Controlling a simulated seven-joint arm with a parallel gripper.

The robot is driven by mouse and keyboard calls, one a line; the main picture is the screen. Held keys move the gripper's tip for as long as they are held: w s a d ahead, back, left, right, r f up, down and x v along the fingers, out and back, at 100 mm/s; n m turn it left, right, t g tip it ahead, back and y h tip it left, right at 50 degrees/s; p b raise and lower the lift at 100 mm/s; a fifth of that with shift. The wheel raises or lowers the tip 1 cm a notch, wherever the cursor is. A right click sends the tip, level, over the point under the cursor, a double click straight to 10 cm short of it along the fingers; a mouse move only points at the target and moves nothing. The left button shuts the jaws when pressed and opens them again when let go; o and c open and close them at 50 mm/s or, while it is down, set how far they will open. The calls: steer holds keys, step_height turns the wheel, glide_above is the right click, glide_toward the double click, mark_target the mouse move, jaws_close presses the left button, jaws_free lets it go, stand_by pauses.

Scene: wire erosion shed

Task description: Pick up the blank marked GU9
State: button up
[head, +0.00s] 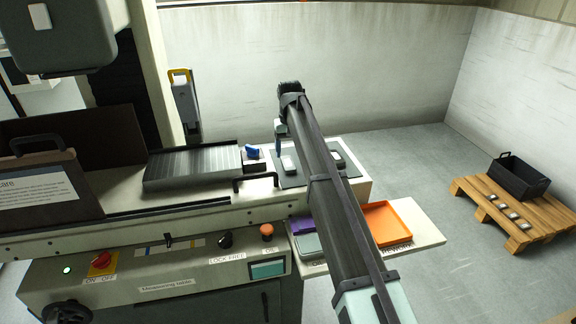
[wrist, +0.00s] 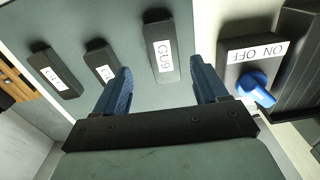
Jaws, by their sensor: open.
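The blank marked GU9 (wrist: 162,47) is a dark block with a white label, lying on a grey-green surface in the wrist view. In the head view the blank nearest the blue switch (head: 289,164) matches it by position; its marking is too small to read there. My gripper (wrist: 163,86) is open and empty, with two blue fingers. In the wrist picture GU9 shows ahead of the gap between them, with neither finger on it. In the head view my gripper (head: 278,146) is above the dark mat (head: 292,181), partly hidden by my arm.
Two more labelled blanks, one (wrist: 103,62) partly behind the left finger and one (wrist: 56,71) further left, lie beside GU9. A blue switch (wrist: 255,91) marked ON OFF stands right. An orange tray (head: 388,222) and a pallet (head: 520,212) with a black crate are further right.

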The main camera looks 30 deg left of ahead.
mark_target(288, 162)
steer(key=f, duration=0.4)
steer(key=shift+s+a+f, duration=0.15)
steer(key=shift+a+f, duration=0.05)
steer(key=shift+a, duration=0.05)
jaws_close()
stand_by(0.4)
